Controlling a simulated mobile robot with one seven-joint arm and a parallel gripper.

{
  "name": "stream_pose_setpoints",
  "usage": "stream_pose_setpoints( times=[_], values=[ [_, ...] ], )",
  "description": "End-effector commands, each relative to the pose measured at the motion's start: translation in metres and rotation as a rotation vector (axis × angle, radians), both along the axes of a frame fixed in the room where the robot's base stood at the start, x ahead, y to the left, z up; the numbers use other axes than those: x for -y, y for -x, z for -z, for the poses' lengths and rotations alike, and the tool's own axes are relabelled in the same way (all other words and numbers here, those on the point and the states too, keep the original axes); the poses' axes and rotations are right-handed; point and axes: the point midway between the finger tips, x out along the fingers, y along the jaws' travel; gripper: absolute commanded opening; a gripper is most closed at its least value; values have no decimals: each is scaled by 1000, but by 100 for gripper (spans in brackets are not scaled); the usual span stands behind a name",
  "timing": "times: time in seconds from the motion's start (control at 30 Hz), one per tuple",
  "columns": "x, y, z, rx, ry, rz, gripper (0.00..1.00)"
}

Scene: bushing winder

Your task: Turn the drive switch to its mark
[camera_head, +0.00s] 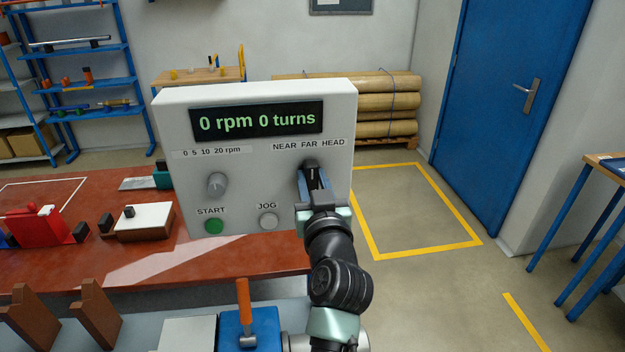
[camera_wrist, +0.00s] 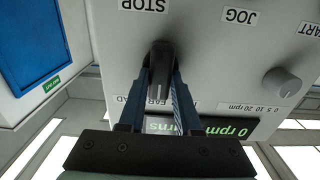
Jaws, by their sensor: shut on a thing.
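The drive switch (camera_head: 311,163) is a dark knob under the label NEAR FAR HEAD, at the right of the white control box (camera_head: 262,165). My gripper (camera_head: 312,177) reaches up to it from below and hides most of it. In the wrist view the switch (camera_wrist: 160,60) sits between the two blue fingers of my gripper (camera_wrist: 161,72), which are shut on its sides. A pale line on the knob runs toward the label, near the word FAR. The label is partly hidden by the fingers there, so the exact setting is hard to tell.
The display (camera_head: 257,121) reads 0 rpm 0 turns. The speed knob (camera_head: 217,184), green START button (camera_head: 214,226) and grey JOG button (camera_head: 268,221) are left of my gripper. A red bench top (camera_head: 210,264) lies below the box. An orange-handled tool (camera_head: 244,305) stands in front.

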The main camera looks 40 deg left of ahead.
Motion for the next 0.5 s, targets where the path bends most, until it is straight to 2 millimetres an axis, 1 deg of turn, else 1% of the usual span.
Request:
stream_pose_setpoints(
  times=[0.3,0.5],
  values=[
    [0,0,0,-4,-3,0,0],
    [1,0,0,-44,-38,0,0]
  ],
)
